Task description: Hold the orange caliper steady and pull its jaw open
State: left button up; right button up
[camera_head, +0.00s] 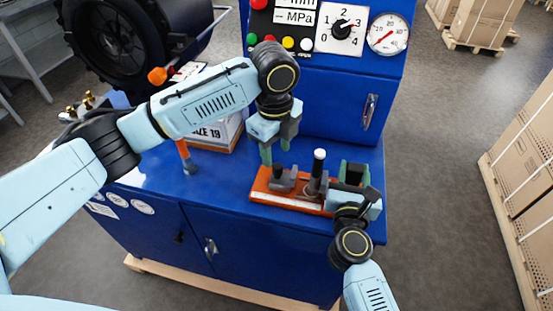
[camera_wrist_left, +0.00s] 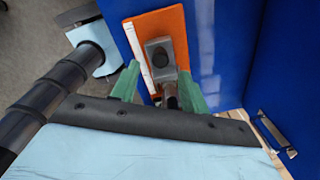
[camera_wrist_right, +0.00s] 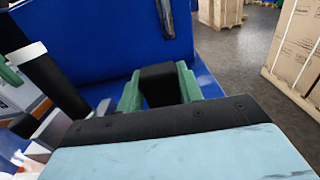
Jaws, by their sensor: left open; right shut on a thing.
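The orange caliper (camera_head: 263,194) lies on the blue bench top, with a white strip along its front edge. A grey jaw block (camera_head: 283,180) stands at its left end and a second dark jaw with a white-tipped post (camera_head: 318,165) near its middle. My left gripper (camera_head: 275,155) is open above the left end. In the left wrist view its green fingers (camera_wrist_left: 158,72) are spread either side of the grey block (camera_wrist_left: 157,47). My right gripper (camera_head: 353,175) is shut on a black part at the caliper's right end, the black block (camera_wrist_right: 158,84) in the right wrist view.
The blue cabinet (camera_head: 335,105) with dials and a gauge rises behind. An orange-handled tool (camera_head: 186,156) and a white box (camera_head: 213,135) stand to the left on the bench. The bench's front edge is close to the caliper. Cardboard boxes (camera_head: 525,170) stand on the floor to the right.

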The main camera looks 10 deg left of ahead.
aim_at(275, 167)
pick_arm(q)
notch_tip(275, 167, up, 7)
dwell(0.3)
jog(key=shift+s, duration=0.1)
pick_arm(e)
jog(key=o, duration=1.2)
jog(key=shift+c, duration=0.2)
